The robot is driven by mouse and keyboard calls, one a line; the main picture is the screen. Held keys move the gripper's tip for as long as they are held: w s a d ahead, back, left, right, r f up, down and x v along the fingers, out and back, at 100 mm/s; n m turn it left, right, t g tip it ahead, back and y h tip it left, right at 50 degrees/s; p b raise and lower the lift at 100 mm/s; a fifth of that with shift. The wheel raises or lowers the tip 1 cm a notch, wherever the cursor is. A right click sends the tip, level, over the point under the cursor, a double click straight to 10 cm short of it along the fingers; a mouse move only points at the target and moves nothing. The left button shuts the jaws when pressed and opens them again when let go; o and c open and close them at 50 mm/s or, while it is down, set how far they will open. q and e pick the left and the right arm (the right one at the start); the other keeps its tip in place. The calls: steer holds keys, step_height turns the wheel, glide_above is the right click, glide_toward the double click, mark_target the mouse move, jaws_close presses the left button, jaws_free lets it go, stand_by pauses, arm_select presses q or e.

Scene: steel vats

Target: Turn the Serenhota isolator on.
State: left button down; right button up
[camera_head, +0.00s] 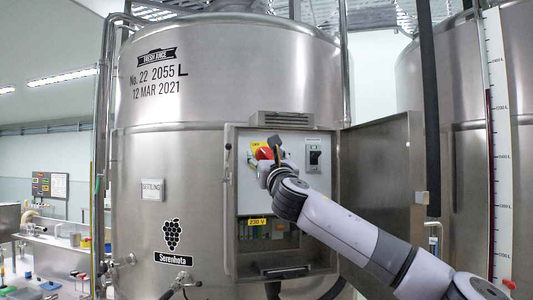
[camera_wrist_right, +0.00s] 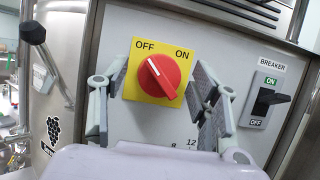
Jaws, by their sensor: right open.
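The isolator is a red rotary knob (camera_wrist_right: 160,75) on a yellow plate (camera_wrist_right: 142,94) marked OFF at upper left and ON at upper right. Its ridge slants from upper left to lower right, the upper end towards OFF. In the head view the red knob (camera_head: 264,153) is partly hidden by my right gripper (camera_head: 273,152). In the right wrist view my right gripper (camera_wrist_right: 161,82) is open, with one finger on each side of the knob. Gaps show between fingers and knob. The knob sits in a control box (camera_head: 232,190) on the Serenhota vat (camera_head: 205,90). My left gripper is out of view.
A breaker (camera_wrist_right: 264,97) with a black lever is right of the knob; it also shows in the head view (camera_head: 314,155). The box door (camera_head: 380,170) stands open to the right, beside my right arm. A second vat (camera_head: 460,120) stands further right.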

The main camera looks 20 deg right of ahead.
steer(key=shift+c, duration=0.4)
steer(key=c, duration=1)
steer(key=shift+c, duration=0.2)
steer(key=shift+m+h, duration=0.4)
steer(key=shift+m, duration=0.1)
steer(key=m+h, duration=0.1)
steer(key=m, duration=0.1)
steer(key=m+g+h, duration=0.1)
steer(key=m, duration=0.2)
steer(key=shift+a+h+b, duration=0.1)
steer(key=shift+h+b, duration=0.2)
steer(key=shift+b, duration=0.05)
steer(key=m+g+h, duration=0.1)
steer(key=m, duration=0.2)
steer(key=m+h, duration=0.1)
steer(key=m, duration=0.2)
steer(key=shift+a+r+m+g, duration=0.1)
steer(key=shift+m+g, duration=0.2)
steer(key=shift+g, duration=0.1)
steer(key=m+g, duration=0.1)
steer(key=m, duration=0.1)
steer(key=m+g+h, duration=0.1)
steer(key=m, duration=0.2)
steer(key=shift+p, duration=0.35)
steer(key=shift+m+g, duration=0.8)
steer(key=shift+m, duration=1.5)
